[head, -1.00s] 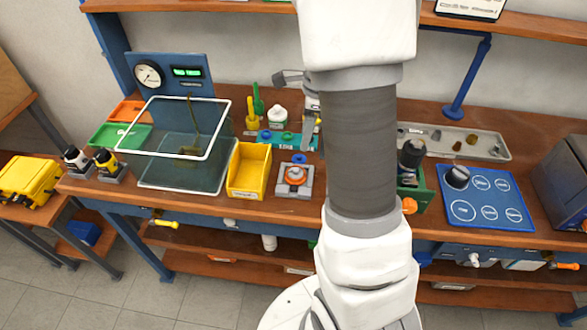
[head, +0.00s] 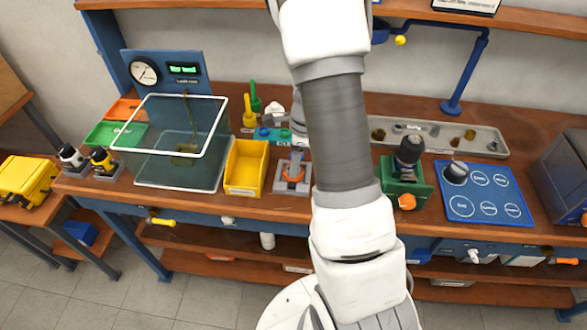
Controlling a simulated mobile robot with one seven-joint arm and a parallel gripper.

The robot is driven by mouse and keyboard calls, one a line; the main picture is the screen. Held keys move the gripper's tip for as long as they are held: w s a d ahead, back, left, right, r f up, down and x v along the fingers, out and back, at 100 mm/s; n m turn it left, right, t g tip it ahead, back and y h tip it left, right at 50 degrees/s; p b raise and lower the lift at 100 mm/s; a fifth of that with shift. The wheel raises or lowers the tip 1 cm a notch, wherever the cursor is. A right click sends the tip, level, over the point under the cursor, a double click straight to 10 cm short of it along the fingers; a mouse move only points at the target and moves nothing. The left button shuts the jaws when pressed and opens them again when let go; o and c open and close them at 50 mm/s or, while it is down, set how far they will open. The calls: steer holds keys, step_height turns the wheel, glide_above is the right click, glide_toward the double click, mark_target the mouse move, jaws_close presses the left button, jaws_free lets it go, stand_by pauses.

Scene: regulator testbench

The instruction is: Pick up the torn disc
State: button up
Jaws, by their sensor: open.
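An orange round piece (head: 292,174) sits on a small grey block (head: 283,190) on the bench, right of the yellow bin. It may be the torn disc, but no tear can be made out at this size. My gripper (head: 295,165) is open and points down, over or just behind this grey block. Its fingers cover part of the block and of the orange piece. I cannot tell whether they touch it.
The yellow bin (head: 245,167) stands close to the left of the block, with a clear tank (head: 180,170) beyond. A teal rack (head: 265,133) is behind. Right of my arm are a green fixture (head: 425,190), a blue mat (head: 485,207) and a grey tray (head: 480,130).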

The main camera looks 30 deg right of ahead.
steer(key=shift+s+f, duration=0.1)
steer(key=shift+f, duration=0.05)
jaws_close()
stand_by(0.4)
